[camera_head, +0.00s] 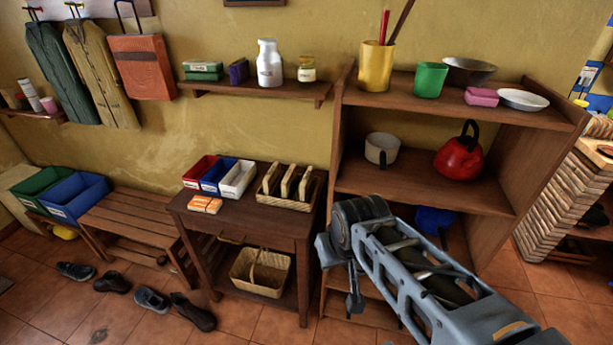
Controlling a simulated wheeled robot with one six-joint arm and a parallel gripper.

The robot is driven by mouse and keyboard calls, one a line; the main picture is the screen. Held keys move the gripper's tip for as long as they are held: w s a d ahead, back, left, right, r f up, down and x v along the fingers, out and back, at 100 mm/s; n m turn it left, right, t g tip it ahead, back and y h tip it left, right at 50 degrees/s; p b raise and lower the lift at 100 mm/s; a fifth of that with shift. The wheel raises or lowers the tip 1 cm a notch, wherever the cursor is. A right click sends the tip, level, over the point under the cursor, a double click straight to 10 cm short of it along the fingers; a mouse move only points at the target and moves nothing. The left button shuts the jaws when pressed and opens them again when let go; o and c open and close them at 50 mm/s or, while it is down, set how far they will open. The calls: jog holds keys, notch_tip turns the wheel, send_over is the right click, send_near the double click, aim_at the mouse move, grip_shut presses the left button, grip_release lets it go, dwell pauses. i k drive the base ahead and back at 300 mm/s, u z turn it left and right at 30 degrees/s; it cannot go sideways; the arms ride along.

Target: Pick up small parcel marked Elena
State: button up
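Two small orange parcels (205,204) with white labels lie side by side at the left front of the dark wooden table. The writing on their labels is too small to read, so I cannot tell which one, if either, is marked Elena. My arm reaches in from the lower right, in front of the shelf unit. Its far end, with what seems to be my gripper (354,302), hangs to the right of the table, apart from the parcels. The fingers cannot be made out clearly.
Red, blue and white bins (239,180) stand behind the parcels, with a wicker rack (310,191) to their right. A basket (261,271) sits on the table's lower shelf. A slatted bench (127,222) and several shoes (192,311) are at left. The shelf unit (425,187) stands right.

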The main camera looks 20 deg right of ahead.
aim_at(271, 178)
jog(key=u, duration=3.05)
jog(key=k, duration=1.35)
jog(key=z, duration=1.05)
jog(key=i, duration=1.7)
